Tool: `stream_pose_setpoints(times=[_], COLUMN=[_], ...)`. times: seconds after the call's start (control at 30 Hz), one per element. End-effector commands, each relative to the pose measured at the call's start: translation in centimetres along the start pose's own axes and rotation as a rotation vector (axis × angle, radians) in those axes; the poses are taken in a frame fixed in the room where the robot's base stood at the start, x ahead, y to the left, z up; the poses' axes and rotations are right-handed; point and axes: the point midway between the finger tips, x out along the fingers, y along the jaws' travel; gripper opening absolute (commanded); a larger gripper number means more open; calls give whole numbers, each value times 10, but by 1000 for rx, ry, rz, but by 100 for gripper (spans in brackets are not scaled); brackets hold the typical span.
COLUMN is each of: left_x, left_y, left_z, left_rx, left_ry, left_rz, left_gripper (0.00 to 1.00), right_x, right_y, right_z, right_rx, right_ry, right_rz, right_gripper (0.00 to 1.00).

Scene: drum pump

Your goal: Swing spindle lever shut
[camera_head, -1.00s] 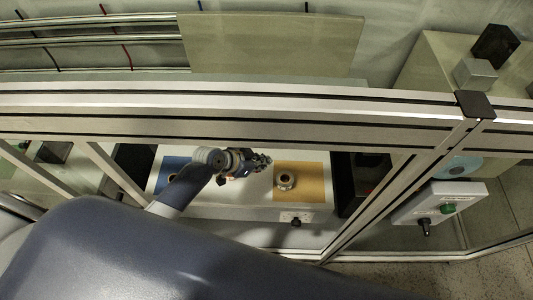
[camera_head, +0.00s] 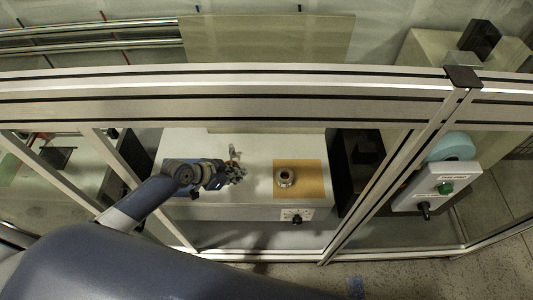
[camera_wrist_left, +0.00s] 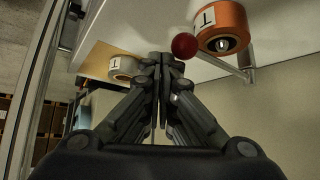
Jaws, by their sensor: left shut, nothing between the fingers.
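A small upright fitting with a reddish part (camera_head: 233,153) stands on the white table, just beyond my left gripper (camera_head: 238,175); I take it for the spindle lever. In the left wrist view, a red ball knob (camera_wrist_left: 184,46) sits close to the right of my left fingertips (camera_wrist_left: 160,60). Beside it is an orange cylinder (camera_wrist_left: 222,30) with a "T" label. I cannot tell whether the fingers touch the knob. My left gripper is shut and empty. The lever's pivot is not clearly visible. My right gripper is not in view.
A silver ring-shaped part (camera_head: 284,177) sits on a tan pad (camera_head: 313,178) to the right; a blue pad lies partly under my left arm. Frame bars (camera_head: 230,105) cross in front. A control box (camera_head: 437,186) with a green button is at the right.

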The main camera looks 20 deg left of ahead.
Motion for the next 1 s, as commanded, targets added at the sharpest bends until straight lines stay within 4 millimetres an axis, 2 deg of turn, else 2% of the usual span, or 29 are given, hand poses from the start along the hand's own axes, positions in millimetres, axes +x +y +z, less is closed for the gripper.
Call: stream_pose_setpoints(times=[0.23, 0.57, 1.0], left_x=[2, 1, 0], left_y=[-8, -8, -5], left_z=[-2, -2, -2], left_rx=[0, 0, -1], left_ry=[0, 0, 0], left_rz=[-1, -1, 1], left_gripper=[0, 0, 0], right_x=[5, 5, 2], right_y=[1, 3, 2], right_z=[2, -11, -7], right_rx=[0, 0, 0], right_ry=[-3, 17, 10], right_rz=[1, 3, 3], right_gripper=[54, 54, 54])
